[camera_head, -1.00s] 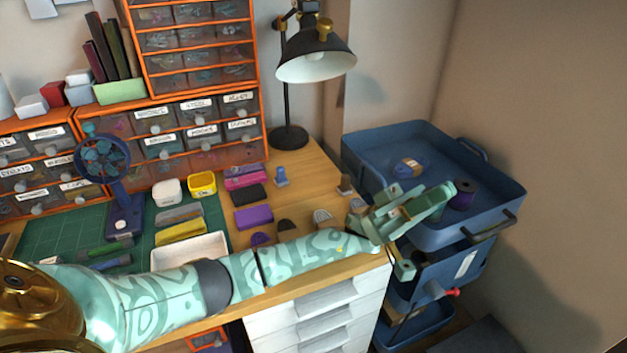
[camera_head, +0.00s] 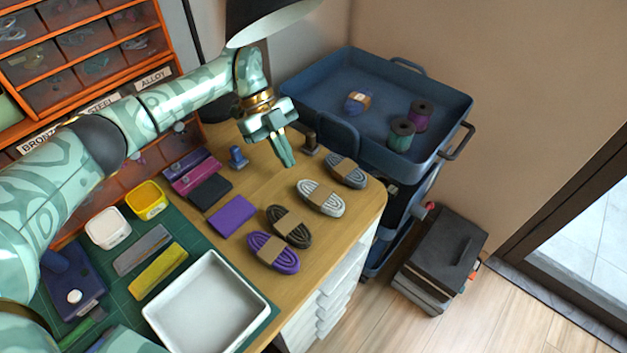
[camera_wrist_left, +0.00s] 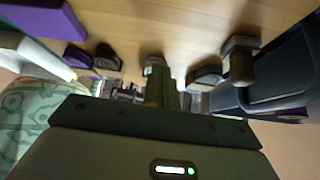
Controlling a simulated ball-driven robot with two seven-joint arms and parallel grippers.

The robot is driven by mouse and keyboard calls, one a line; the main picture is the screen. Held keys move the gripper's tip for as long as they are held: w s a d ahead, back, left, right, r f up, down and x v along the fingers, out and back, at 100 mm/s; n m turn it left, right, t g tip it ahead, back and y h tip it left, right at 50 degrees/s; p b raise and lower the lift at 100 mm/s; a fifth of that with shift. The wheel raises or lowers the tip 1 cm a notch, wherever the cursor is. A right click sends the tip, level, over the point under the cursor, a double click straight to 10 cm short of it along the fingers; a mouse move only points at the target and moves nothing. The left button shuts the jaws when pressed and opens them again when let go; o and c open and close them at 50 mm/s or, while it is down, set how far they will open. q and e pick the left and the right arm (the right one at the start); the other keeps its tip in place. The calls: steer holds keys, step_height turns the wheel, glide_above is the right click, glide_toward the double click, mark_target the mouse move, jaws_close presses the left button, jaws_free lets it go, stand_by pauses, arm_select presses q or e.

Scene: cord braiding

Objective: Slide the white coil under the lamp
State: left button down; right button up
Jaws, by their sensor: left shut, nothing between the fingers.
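The white coil (camera_head: 320,197) lies on the wooden desk near its right edge, with a tan paper band around it. It also shows in the left wrist view (camera_wrist_left: 154,62), partly hidden by my fingers. The lamp's dark shade (camera_head: 262,22) is at the top of the head view, cut off by the frame; its base is mostly hidden behind my left arm. My left gripper (camera_head: 286,160) is shut and empty, pointing down above the desk, behind and left of the white coil and apart from it. My right gripper is not in view.
A grey coil (camera_head: 346,170) lies just behind the white one; black (camera_head: 288,226) and purple (camera_head: 272,252) coils lie in front-left. A clamp-like block (camera_head: 311,143) and a blue item (camera_head: 238,157) stand nearby. A blue tray cart (camera_head: 345,70) adjoins the desk.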

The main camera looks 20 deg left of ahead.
mark_target(322, 199)
arm_select(q)
steer(key=s+d, duration=0.1)
steer(key=d, duration=0.2)
steer(key=s+d, duration=0.2)
steer(key=d, duration=0.1)
steer(key=s+d, duration=0.1)
steer(key=d, duration=0.2)
steer(key=shift+s, duration=0.2)
steer(key=shift+f+b, duration=0.65)
steer(key=shift+b, duration=0.1)
steer(key=shift+s+f+p, duration=0.1)
steer(key=shift+f+p, duration=0.15)
steer(key=shift+p, duration=0.05)
steer(key=shift+a, duration=0.15)
